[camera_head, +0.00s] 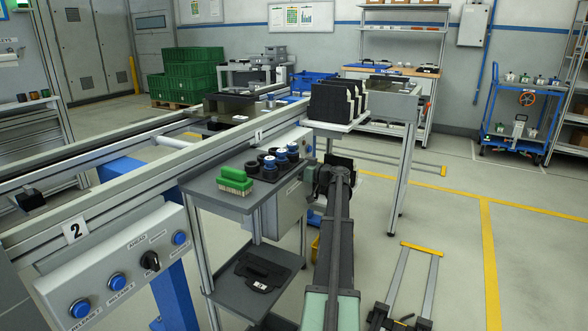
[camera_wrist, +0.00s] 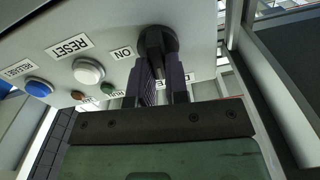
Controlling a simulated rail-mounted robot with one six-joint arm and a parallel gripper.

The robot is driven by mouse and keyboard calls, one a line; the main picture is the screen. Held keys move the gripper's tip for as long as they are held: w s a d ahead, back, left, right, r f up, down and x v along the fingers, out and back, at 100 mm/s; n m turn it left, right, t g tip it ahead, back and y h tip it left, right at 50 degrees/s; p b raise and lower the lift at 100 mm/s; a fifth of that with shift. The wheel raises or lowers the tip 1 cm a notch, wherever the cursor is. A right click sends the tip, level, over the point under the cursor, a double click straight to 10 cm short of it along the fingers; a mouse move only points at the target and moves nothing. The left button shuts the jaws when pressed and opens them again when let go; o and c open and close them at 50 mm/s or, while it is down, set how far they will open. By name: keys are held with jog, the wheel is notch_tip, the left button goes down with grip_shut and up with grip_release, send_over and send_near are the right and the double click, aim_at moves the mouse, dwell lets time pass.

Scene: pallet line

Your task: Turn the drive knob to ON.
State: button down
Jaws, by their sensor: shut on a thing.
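The black drive knob (camera_wrist: 156,40) is on a light grey control panel (camera_wrist: 110,20) in the wrist view. An ON label (camera_wrist: 122,53) lies just left of it, upside down in the picture. Another label right of the knob is mostly hidden by a finger. My gripper (camera_wrist: 160,72) is shut on the knob, one finger on each side of its grip. The fingers hide part of the grip, so its exact setting is hard to read. In the head view my arm hides the knob; the panel box (camera_head: 290,208) shows beside it.
In the wrist view a white RESET button (camera_wrist: 88,71) and a blue button (camera_wrist: 38,87) sit left of the knob. A metal post (camera_wrist: 232,45) stands close on the right. In the head view a shelf with a green brush (camera_head: 235,180) stands left of my arm.

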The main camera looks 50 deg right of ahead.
jog(key=shift+d+f+m+b, duration=0.15)
jog(key=shift+m, duration=2.55)
jog(key=shift+d+f+m+b, duration=0.15)
jog(key=shift+f+m+b, duration=0.05)
jog(key=shift+m, duration=2.5)
jog(key=shift+d+f+m+b, duration=0.15)
jog(key=shift+m, duration=2.55)
